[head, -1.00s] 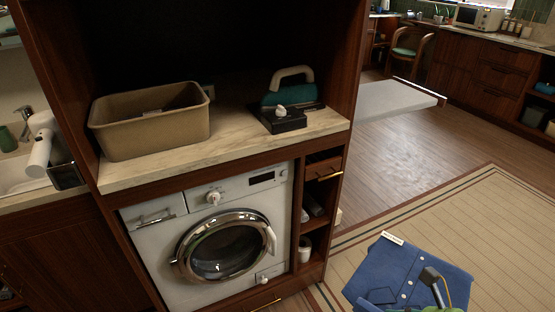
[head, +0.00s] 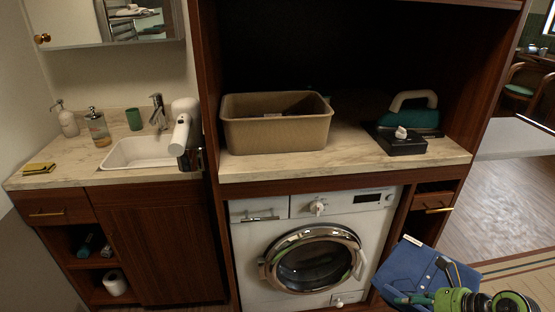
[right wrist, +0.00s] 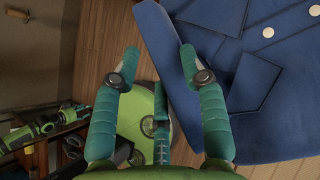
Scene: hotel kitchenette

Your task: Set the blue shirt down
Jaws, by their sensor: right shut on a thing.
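The blue shirt (head: 408,268) is a folded, buttoned piece with a white label, low at the right of the head view. My right gripper (head: 432,296) is shut on it and holds it in front of the washer's right side. In the right wrist view the shirt (right wrist: 270,90) fills the right side, and my right gripper (right wrist: 161,60) has one finger against its edge. My left gripper is not in the head view; a green arm part (right wrist: 50,125) shows at the left of the right wrist view, too small to tell its jaw state.
The marble counter (head: 350,158) above the washing machine (head: 310,255) holds a tan basin (head: 275,135) and a teal iron (head: 415,115) with a black tissue box (head: 398,140). Bare counter lies between them. A sink (head: 135,152) with a tap is left.

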